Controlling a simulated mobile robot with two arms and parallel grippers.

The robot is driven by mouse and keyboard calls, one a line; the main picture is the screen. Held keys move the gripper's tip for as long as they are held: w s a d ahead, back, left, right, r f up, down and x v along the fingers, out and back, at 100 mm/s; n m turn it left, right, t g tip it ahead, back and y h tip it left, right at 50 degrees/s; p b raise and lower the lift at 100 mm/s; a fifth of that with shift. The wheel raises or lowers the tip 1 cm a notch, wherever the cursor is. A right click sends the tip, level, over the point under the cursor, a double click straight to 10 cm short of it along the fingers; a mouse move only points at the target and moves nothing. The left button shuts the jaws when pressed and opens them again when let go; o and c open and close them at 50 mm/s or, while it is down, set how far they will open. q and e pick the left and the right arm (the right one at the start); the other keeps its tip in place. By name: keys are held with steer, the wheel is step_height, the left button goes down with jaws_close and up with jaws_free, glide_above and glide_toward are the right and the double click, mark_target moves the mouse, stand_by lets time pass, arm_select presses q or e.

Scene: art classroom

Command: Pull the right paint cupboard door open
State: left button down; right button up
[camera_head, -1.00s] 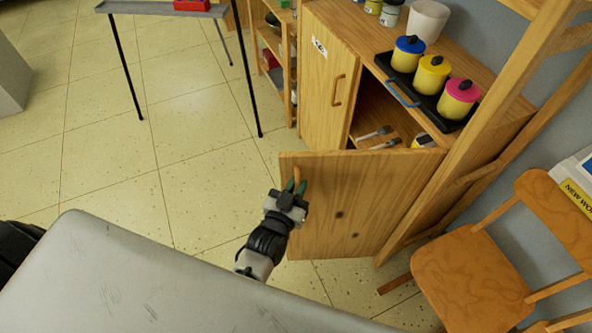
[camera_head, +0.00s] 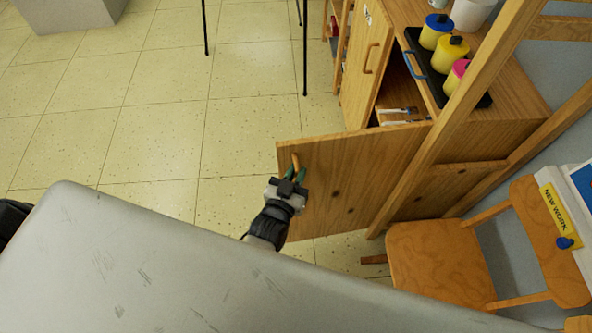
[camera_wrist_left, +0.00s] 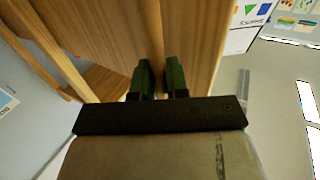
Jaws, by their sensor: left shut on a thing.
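The right paint cupboard door (camera_head: 345,175) is wooden and stands swung well out from the cupboard, its hinge side at the right. My left gripper (camera_head: 294,175) is at the door's free-edge side, its green fingers shut on the wooden door handle (camera_head: 296,160). In the left wrist view, the fingers (camera_wrist_left: 161,80) close around the handle (camera_wrist_left: 154,30) in front of the door panel (camera_wrist_left: 105,35). My right gripper is not in view.
A black tray (camera_head: 424,68) with yellow paint pots stands on the cupboard top. Brushes (camera_head: 400,112) lie inside the cupboard. A wooden easel frame (camera_head: 465,100) and a chair (camera_head: 435,262) stand close on the right.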

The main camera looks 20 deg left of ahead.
arm_select(q)
steer(key=shift+d+r, duration=0.1)
steer(key=shift+d, duration=0.05)
steer(key=c, duration=1.1)
jaws_free()
steer(key=shift+w+d, duration=0.1)
steer(key=shift+d, duration=0.05)
steer(key=shift+c, duration=0.2)
steer(key=s+a, duration=0.1)
steer(key=s, duration=1)
steer(key=shift+b, duration=0.4)
steer(key=shift+w, duration=0.1)
